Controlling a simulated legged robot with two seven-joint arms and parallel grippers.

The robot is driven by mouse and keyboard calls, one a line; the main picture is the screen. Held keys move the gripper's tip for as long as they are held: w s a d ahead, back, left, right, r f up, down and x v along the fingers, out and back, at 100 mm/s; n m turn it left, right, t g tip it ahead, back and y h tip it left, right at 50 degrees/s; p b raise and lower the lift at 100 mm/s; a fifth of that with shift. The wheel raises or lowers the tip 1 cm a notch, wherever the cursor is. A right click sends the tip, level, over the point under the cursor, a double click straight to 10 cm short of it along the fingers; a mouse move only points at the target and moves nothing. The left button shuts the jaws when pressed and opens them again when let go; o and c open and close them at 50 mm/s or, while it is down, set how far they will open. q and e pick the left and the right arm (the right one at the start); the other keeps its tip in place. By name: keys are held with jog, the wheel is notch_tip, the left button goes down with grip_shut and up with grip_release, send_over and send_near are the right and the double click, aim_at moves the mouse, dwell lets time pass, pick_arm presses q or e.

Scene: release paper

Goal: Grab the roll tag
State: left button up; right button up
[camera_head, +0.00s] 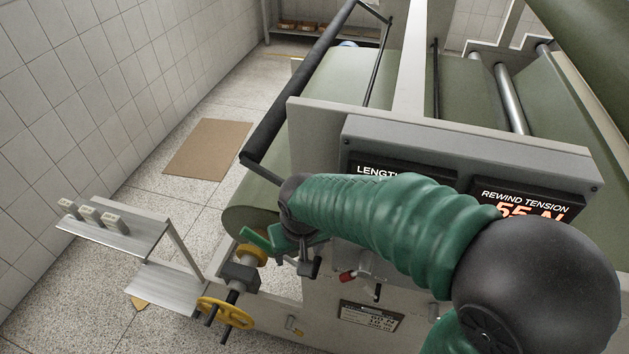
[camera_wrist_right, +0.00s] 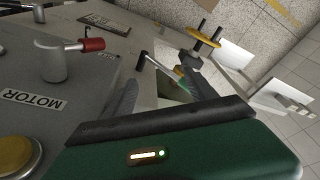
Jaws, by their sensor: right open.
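I cannot clearly make out a roll tag in either view. My right gripper (camera_head: 302,258) is at the left end of the machine's front, at the end of my green-sleeved arm. In the right wrist view its two dark fingers (camera_wrist_right: 163,80) stand apart with nothing gripped between them. A black-handled lever (camera_wrist_right: 150,62) and a pale patch lie beyond the fingers. The area behind my right wrist is hidden in the head view. My left gripper is in neither view.
The grey machine carries a green roll (camera_head: 250,205) and a display box (camera_head: 470,150). A yellow handwheel (camera_head: 225,313) and a metal shelf (camera_head: 115,235) with small pale blocks (camera_head: 90,214) stand at left. A red-handled lever (camera_wrist_right: 82,46) is near the gripper. Brown cardboard (camera_head: 205,149) lies on the floor.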

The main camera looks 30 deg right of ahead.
notch_tip(320, 180, up, 22)
jog(key=w+d+r+m+h, duration=0.1)
jog(key=w+d+m+h, duration=0.1)
jog(key=m, duration=0.6)
jog(key=p+x, duration=0.1)
jog(key=x, duration=0.4)
jog(key=p+x, duration=0.1)
jog(key=x, duration=0.4)
jog(key=p+x, duration=0.2)
jog(key=x, duration=0.4)
jog(key=shift+s+d, duration=0.15)
jog(key=shift+s, duration=0.15)
jog(key=shift+w+d+f, duration=0.1)
jog(key=shift+d+f, duration=0.05)
jog(key=shift+f, duration=0.25)
jog(key=shift+w+d+f, duration=0.1)
jog(key=shift+d+f, duration=0.05)
jog(key=c, duration=0.7)
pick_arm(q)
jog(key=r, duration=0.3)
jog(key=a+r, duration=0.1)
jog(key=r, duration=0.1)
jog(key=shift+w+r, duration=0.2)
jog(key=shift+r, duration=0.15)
pick_arm(e)
jog(key=c, duration=0.4)
